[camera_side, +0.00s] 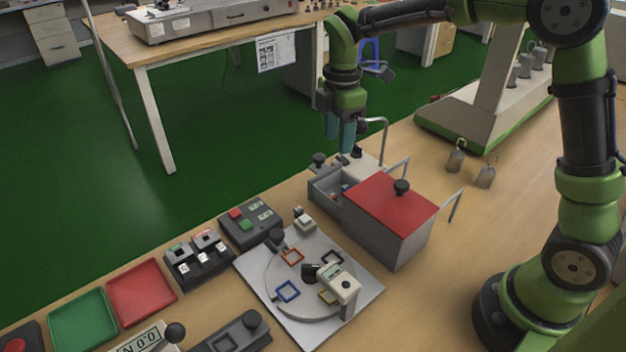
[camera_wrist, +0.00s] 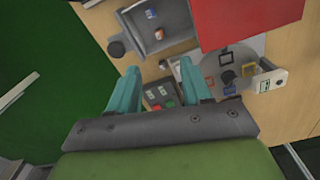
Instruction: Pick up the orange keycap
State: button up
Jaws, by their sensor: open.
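A small orange keycap (camera_wrist: 159,33) appears to lie inside an open grey drawer (camera_wrist: 178,17) in the wrist view. In the side view the drawer (camera_side: 318,185) stands open at the left of a red-topped box (camera_side: 392,203), and the small pieces inside are too small to tell apart. My gripper (camera_side: 341,147) hangs above and behind the drawer, pointing down. In the wrist view its two teal fingers (camera_wrist: 159,68) are apart, with nothing between them. The drawer and keycap lie beyond the fingertips.
A round plate with coloured square outlines (camera_side: 310,305) and a white gauge (camera_side: 340,284) stands in front of the box. A button box (camera_side: 250,222), a switch box (camera_side: 199,262), a red tray (camera_side: 141,292) and a green tray (camera_side: 83,321) line the left. Metal weights (camera_side: 485,178) stand right.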

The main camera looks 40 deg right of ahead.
jog(key=n, duration=0.2)
send_over(335, 194)
jog(key=shift+n, duration=0.3)
jog(key=f, duration=1)
jog(key=shift+s+a+f, duration=0.1)
jog(key=shift+s+f, duration=0.05)
jog(key=shift+s, duration=0.05)
jog(key=shift+w+f, duration=0.2)
jog(key=shift+f, duration=2.7)
jog(key=shift+c, duration=0.5)
grip_shut()
